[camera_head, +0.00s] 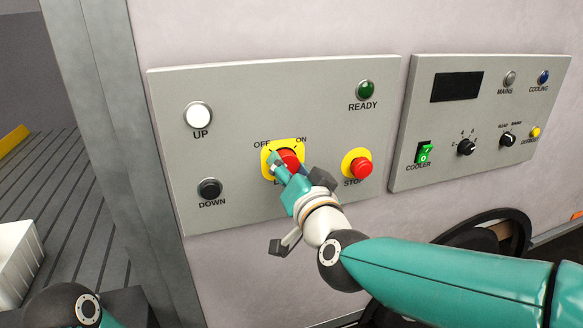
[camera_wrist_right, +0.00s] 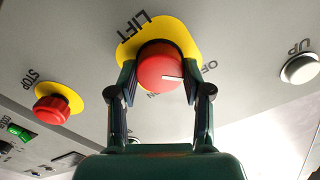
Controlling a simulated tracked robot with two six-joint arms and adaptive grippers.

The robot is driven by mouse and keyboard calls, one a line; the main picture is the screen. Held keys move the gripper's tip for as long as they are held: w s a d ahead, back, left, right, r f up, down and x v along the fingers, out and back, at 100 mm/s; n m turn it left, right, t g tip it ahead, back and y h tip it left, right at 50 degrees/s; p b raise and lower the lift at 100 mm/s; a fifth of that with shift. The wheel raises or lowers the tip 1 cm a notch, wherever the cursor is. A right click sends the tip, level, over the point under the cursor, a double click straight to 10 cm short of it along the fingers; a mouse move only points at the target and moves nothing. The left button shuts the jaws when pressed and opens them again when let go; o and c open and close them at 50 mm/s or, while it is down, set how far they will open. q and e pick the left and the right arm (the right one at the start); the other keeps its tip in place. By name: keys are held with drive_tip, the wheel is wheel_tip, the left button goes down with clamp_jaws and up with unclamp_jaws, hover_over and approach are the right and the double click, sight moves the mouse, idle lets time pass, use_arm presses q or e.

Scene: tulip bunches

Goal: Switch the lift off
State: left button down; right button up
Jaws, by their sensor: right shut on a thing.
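The lift switch is a red rotary knob (camera_head: 290,158) on a yellow plate (camera_head: 299,146), with OFF at its upper left and ON at its upper right. My right gripper (camera_head: 283,170) is shut on this knob and partly covers it and the LIFT label. In the right wrist view the red knob (camera_wrist_right: 160,66) sits between the two fingertips of my right gripper (camera_wrist_right: 160,84). There the knob's white mark points to the right, roughly to the side of the OFF label. My left gripper is out of view.
A red STOP button (camera_head: 361,168) is close to the right of the knob. The white UP button (camera_head: 199,116), black DOWN button (camera_head: 209,189) and green READY lamp (camera_head: 366,90) share the grey panel (camera_head: 250,90). A cooler panel (camera_head: 480,125) is at the right.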

drive_tip(key=o, duration=1)
drive_tip(key=shift+f, duration=0.4)
drive_tip(key=shift+o, duration=0.8)
drive_tip(key=shift+r, duration=0.2)
drive_tip(key=shift+s, duration=0.1)
drive_tip(key=v, duration=1.1)
drive_tip(key=shift+s, duration=0.35)
drive_tip(key=shift+d, duration=0.2)
